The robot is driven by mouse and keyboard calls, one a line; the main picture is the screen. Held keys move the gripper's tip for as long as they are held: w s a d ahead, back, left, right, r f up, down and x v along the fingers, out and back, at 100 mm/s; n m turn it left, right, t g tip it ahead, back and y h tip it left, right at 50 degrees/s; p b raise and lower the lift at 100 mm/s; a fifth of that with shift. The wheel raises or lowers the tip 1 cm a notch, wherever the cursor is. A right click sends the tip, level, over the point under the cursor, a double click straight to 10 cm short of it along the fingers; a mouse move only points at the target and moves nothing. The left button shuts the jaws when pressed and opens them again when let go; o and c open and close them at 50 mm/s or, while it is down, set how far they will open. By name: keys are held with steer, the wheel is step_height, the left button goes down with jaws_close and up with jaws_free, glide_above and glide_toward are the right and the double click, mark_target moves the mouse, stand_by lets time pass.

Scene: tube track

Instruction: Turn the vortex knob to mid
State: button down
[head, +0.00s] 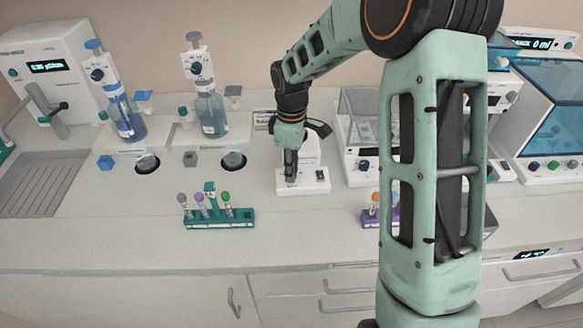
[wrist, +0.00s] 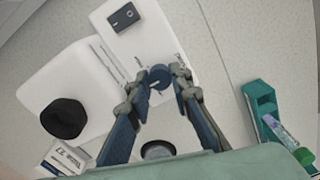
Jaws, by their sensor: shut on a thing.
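The vortex mixer is a white unit with a low front base (head: 316,187) on the counter, right of centre in the head view. In the wrist view its white body (wrist: 75,85) carries a black round cup (wrist: 64,118) and a dark rocker switch (wrist: 124,17). The small dark blue vortex knob (wrist: 159,77) sits on the base between my fingertips. My gripper (wrist: 160,82) points down at the base and is shut on the knob, with a finger on each side. In the head view my gripper (head: 290,170) hides the knob. I cannot read its setting clearly.
A teal rack (head: 220,219) with several capped tubes stands left of the mixer and also shows in the wrist view (wrist: 262,100). A purple rack (head: 375,221) is to the right, partly behind my arm. Blue bottles (head: 210,115) stand at the back left.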

steer(key=c, duration=1.7)
jaws_free()
steer(key=shift+c, duration=0.2)
step_height(320, 180, up, 8)
steer(key=shift+r, duration=0.1)
